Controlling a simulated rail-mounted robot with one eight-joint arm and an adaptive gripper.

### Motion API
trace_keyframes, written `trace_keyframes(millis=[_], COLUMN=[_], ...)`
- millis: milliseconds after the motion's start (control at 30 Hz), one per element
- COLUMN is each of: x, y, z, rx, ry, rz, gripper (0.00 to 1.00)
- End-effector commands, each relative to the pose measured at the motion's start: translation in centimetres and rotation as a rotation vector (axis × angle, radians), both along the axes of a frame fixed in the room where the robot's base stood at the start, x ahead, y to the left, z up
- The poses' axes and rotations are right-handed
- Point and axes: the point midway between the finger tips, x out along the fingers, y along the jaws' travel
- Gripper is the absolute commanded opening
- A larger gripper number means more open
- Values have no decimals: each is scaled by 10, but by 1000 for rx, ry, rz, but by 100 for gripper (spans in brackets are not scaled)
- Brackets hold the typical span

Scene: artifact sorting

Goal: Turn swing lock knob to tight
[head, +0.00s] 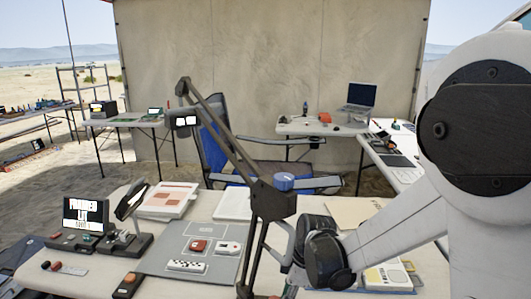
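A blue round knob (284,181) sits on top of the dark elbow joint of a jointed swing arm (228,137). Whether the knob is tight or loose cannot be told. My white arm comes in from the right, and its black wrist joint is right of and below the knob, apart from it. My gripper's fingers cannot be made out; the wrist seems to hide them.
The near table (110,280) holds a small display (86,215), a grey mat (165,262) with several small items, and a yellow-and-white item (388,277). Back tables carry a laptop (361,96) and other gear.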

Motion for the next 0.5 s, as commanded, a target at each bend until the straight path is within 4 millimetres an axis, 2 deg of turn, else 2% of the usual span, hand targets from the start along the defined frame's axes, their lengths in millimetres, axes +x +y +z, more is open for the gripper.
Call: trace_keyframes(millis=[500], x=[-4], y=[0], z=[0], rx=[1], ry=[0], rz=[0], gripper=[0])
